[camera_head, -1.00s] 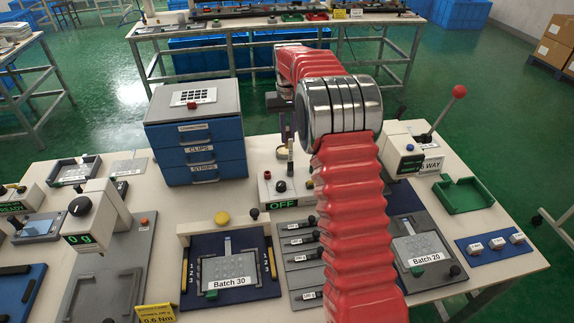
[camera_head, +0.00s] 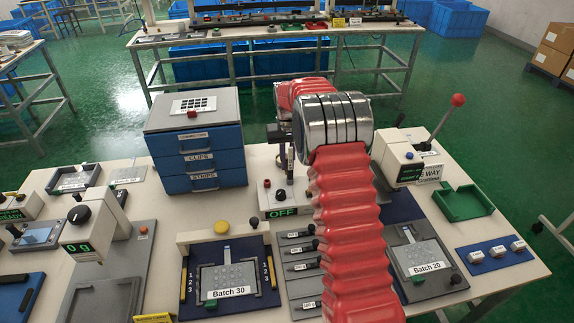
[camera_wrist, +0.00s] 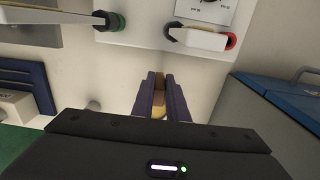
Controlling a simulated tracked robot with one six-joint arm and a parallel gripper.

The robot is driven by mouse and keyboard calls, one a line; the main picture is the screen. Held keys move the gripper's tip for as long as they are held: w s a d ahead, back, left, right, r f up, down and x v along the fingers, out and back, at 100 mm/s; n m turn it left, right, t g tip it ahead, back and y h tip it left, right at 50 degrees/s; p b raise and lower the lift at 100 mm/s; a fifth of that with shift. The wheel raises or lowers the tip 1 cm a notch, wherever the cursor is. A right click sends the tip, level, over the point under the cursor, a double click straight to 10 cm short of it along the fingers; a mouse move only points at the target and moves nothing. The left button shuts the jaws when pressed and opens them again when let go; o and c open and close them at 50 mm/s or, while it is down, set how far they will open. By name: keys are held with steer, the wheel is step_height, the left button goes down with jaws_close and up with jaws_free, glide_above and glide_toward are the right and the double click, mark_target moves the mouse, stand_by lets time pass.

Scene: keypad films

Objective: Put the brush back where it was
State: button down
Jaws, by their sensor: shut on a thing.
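My gripper (camera_wrist: 160,90) is shut on a tan, wooden-looking piece (camera_wrist: 159,98), which I take to be the brush; it shows only as a narrow strip between the dark fingers in the wrist view. Its bristles cannot be made out. In the head view my gripper (camera_head: 282,138) is behind the table's middle, partly hidden by my red arm, just above and behind the white box with the OFF display (camera_head: 281,212). The place where the brush was cannot be told from these frames.
A blue drawer cabinet (camera_head: 200,165) stands just left of my gripper. The white lever machine (camera_head: 410,165) stands to the right. The Batch 30 fixture (camera_head: 230,275) and a grey rack of labelled tools (camera_head: 298,262) lie in front. A green tray (camera_head: 463,203) lies at right.

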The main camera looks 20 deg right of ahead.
steer(key=shift+f, duration=0.65)
steer(key=shift+f, duration=0.1)
steer(key=c, duration=1.7)
jaws_free()
steer(key=shift+c, duration=0.2)
step_height(320, 180, up, 12)
steer(key=shift+f, duration=0.25)
steer(key=shift+r, duration=0.35)
